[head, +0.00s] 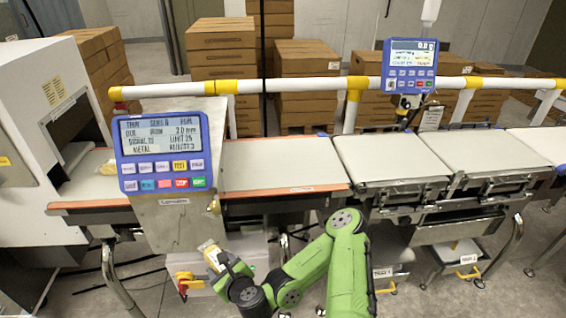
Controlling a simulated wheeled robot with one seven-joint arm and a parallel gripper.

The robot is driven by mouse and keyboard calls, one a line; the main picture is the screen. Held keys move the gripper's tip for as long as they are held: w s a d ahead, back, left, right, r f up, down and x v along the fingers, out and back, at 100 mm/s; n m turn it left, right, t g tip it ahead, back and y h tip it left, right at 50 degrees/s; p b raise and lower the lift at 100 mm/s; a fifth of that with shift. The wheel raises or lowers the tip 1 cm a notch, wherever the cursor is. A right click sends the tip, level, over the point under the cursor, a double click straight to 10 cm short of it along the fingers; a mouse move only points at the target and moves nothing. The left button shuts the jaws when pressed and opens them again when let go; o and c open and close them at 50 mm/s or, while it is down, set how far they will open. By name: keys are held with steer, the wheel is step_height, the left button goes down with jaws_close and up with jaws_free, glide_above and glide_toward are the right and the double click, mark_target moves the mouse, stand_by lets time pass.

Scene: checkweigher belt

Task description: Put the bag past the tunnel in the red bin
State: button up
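A small pale yellow and white bag (210,249) is at the tip of my gripper (222,264), which looks shut on it. My gripper is low, in front of the belt frame, just right of the metal post below the blue control panel. The tunnel is on the left, a white machine housing (35,85) with a dark opening where the belt enters. No bin that is clearly red shows; a small red part (183,289) sits beside a yellow handle-like piece at the lower left. The dark jaws are small, so finger detail is hard to see.
A grey-white box (250,252) stands behind my gripper. The blue control panel (165,150) stands in front of the belt (280,178). A white and yellow rail (300,85) runs behind; stacked cartons (222,60) stand beyond.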

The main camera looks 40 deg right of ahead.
steer(key=r+p, duration=0.1)
steer(key=r, duration=0.1)
steer(key=r+p, duration=0.2)
steer(key=shift+w+d, duration=0.1)
steer(key=shift+d, duration=0.3)
steer(key=shift+a+f, duration=0.1)
steer(key=shift+f, duration=0.15)
steer(key=shift+d, duration=0.2)
